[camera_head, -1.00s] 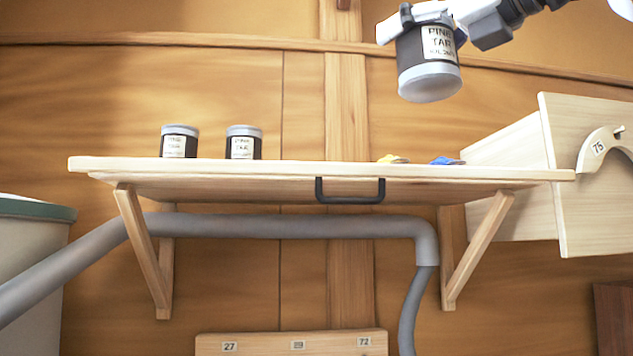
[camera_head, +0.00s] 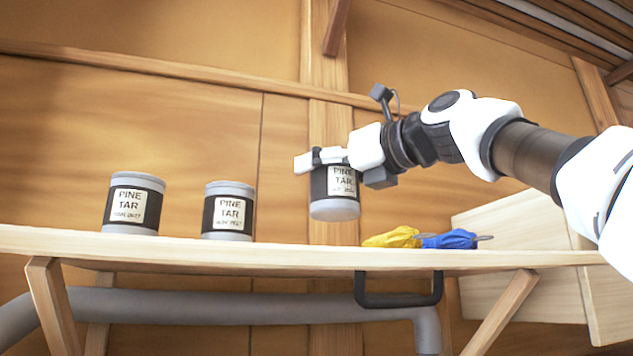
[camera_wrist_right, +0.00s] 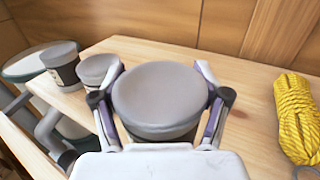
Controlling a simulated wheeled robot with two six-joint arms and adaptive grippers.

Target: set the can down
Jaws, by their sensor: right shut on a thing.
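A pine tar can (camera_head: 335,193), dark with a cream label and grey ends, is held by my right gripper (camera_head: 318,160) above the wooden shelf. Its base shows a little above the shelf's front edge in the head view, apart from the board as far as I can tell. In the right wrist view the can's grey lid (camera_wrist_right: 160,95) fills the space between both fingers. The wooden shelf (camera_head: 200,250) also shows in the wrist view (camera_wrist_right: 240,75). My left gripper is not in view.
Two more pine tar cans, one at far left (camera_head: 133,203) and one nearer (camera_head: 229,211), stand upright on the shelf. A yellow rope bundle (camera_head: 392,238) and a blue one (camera_head: 450,240) lie to the right. Bare board separates the held can from the rope. A black handle (camera_head: 398,302) hangs below.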

